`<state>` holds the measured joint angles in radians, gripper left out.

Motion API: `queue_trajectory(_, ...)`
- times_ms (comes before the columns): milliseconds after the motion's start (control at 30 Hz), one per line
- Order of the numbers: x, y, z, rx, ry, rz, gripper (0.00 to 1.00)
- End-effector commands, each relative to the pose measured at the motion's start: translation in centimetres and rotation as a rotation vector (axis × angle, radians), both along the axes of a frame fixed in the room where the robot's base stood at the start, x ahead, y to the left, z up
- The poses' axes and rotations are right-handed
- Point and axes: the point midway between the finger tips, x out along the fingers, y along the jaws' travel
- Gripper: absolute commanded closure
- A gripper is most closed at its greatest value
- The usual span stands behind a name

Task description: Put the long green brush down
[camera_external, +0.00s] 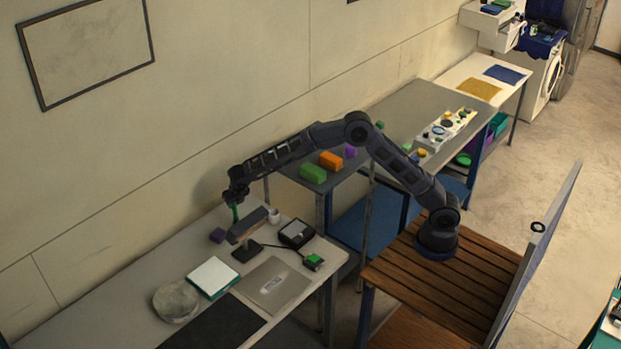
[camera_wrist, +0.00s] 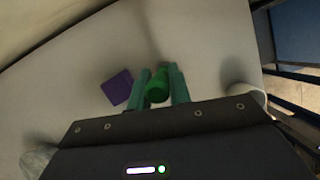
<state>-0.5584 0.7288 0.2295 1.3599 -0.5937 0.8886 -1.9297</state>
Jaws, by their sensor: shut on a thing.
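The long green brush (camera_wrist: 157,88) is between the two teal fingers of my gripper (camera_wrist: 160,85) in the wrist view, seen nearly end-on. In the external view, my gripper (camera_external: 236,192) is above the far part of the light desk by the wall, and the green brush (camera_external: 235,213) points down below it. My gripper is shut on the brush. I cannot tell whether the brush's lower end touches the desk. A purple block (camera_wrist: 117,88) lies on the desk just left of the fingers; it also shows in the external view (camera_external: 217,235).
A dark-headed lamp-like stand (camera_external: 245,228) is close to the brush. Bare desk lies left of the purple block.

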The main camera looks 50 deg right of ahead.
Motion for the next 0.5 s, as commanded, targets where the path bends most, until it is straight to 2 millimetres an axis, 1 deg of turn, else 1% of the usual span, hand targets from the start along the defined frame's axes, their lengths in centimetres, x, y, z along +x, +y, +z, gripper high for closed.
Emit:
queue_trajectory(367, -0.02, 0.04, -0.31, 0.001, 0.0, 0.0, 1.0)
queue_trajectory(400, -0.02, 0.05, -0.33, 0.002, 0.0, 0.001, 0.77)
queue_trajectory(500, -0.02, 0.05, -0.3, 0.001, 0.0, 0.0, 0.59)
